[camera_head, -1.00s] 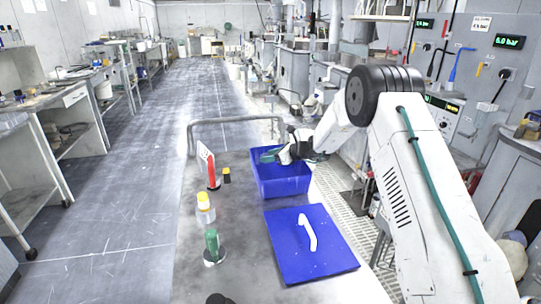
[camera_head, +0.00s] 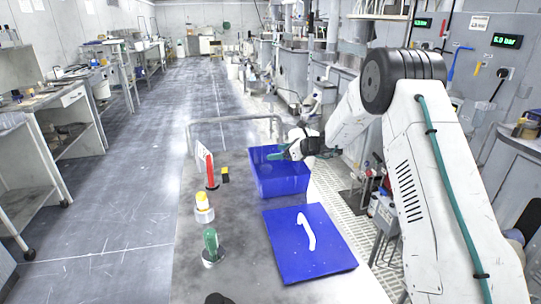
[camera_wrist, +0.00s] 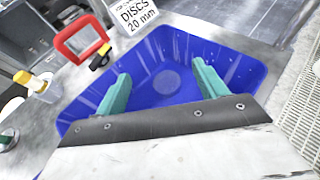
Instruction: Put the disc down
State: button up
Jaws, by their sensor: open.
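A blue bin (camera_head: 282,184) stands on the grey bench, and it also shows in the wrist view (camera_wrist: 232,68). A faint round grey disc (camera_wrist: 167,82) appears to lie flat on the bin floor, partly see-through or low in contrast. My gripper (camera_wrist: 162,78) is open over the bin, its two teal fingers apart with nothing between them. The disc shows in the gap between the fingertips, and the fingers look clear of it. In the head view my gripper (camera_head: 277,154) is above the bin's far part, and the disc cannot be made out there.
A blue lid (camera_head: 290,265) with a white handle lies in front of the bin. A red-framed item (camera_wrist: 82,38) and a "DISCS 20 mm" sign (camera_wrist: 137,14) stand beside the bin. A yellow-capped bottle (camera_head: 203,205) and a green-topped item (camera_head: 211,243) are further left.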

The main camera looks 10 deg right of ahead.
jog(key=v, duration=0.7)
jog(key=s+a+r+n+g+h, duration=0.1)
jog(key=s+a+r+n+g, duration=0.15)
jog(key=s+r+n, duration=0.45)
jog(key=s+a+r+n+g, duration=0.2)
jog(key=s+a+r+n, duration=0.15)
jog(key=s, duration=0.75)
jog(key=s+a+r+n+g+h, duration=0.15)
jog(key=s+a+r+n, duration=0.3)
jog(key=s, duration=0.45)
jog(key=s+d+n+h, duration=0.2)
jog(key=s+n, duration=0.1)
jog(key=s, duration=0.6)
jog(key=s+d+n+g+h, duration=0.1)
jog(key=s+d+n+h, duration=0.1)
jog(key=s, duration=0.7)
jog(key=s+d+n+h, duration=0.3)
jog(key=s+n, duration=0.3)
jog(key=s, duration=0.4)
jog(key=shift+f+g+h, duration=0.35)
jog(key=shift+f+g, duration=0.05)
jog(key=shift+f, duration=0.05)
